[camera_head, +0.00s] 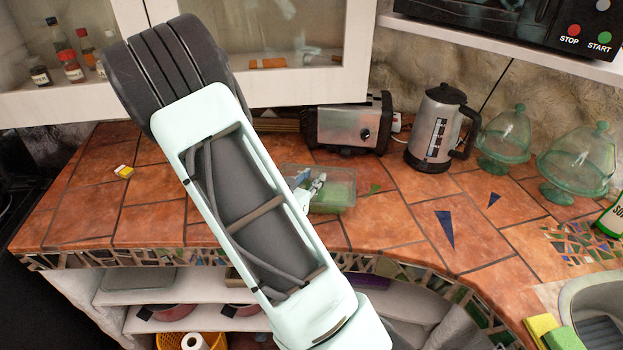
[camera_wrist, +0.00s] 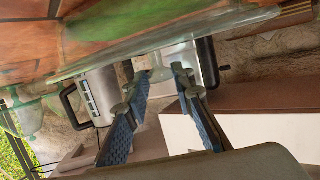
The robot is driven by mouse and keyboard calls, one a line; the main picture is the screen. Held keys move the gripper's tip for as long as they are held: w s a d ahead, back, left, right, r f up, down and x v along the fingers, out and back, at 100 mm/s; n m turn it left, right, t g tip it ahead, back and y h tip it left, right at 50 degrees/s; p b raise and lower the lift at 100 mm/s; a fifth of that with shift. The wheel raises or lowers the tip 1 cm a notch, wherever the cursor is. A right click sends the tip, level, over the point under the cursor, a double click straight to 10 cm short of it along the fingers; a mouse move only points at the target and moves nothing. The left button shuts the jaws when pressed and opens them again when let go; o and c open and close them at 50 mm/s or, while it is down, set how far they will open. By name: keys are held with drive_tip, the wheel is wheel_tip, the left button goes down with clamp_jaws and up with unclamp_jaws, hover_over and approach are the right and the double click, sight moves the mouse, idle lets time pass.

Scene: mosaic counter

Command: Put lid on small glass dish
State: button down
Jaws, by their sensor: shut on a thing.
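My gripper (camera_wrist: 160,78) is shut on the knob of a clear glass lid (camera_wrist: 220,32) in the wrist view. The lid spreads across the upper part of that view, close to the orange tiles. In the head view, my gripper (camera_head: 311,188) is partly hidden by my arm. It is over a clear, roughly rectangular glass piece (camera_head: 345,206) with green showing through it, on or just above the counter. I cannot tell the lid from the small glass dish there, nor whether they touch.
The toaster (camera_head: 345,127) stands close behind the glass, with the kettle (camera_head: 436,130) to its right. Two green glass domes (camera_head: 505,132) stand farther right. A small yellow-and-white item (camera_head: 123,171) lies at left. Counter tiles (camera_head: 395,225) are clear right of the glass.

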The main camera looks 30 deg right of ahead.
drive_tip(key=c, duration=1.6)
unclamp_jaws()
drive_tip(key=shift+o, duration=0.7)
drive_tip(key=o, duration=0.4)
wheel_tip(320, 180, up, 7)
drive_tip(key=p, duration=0.5)
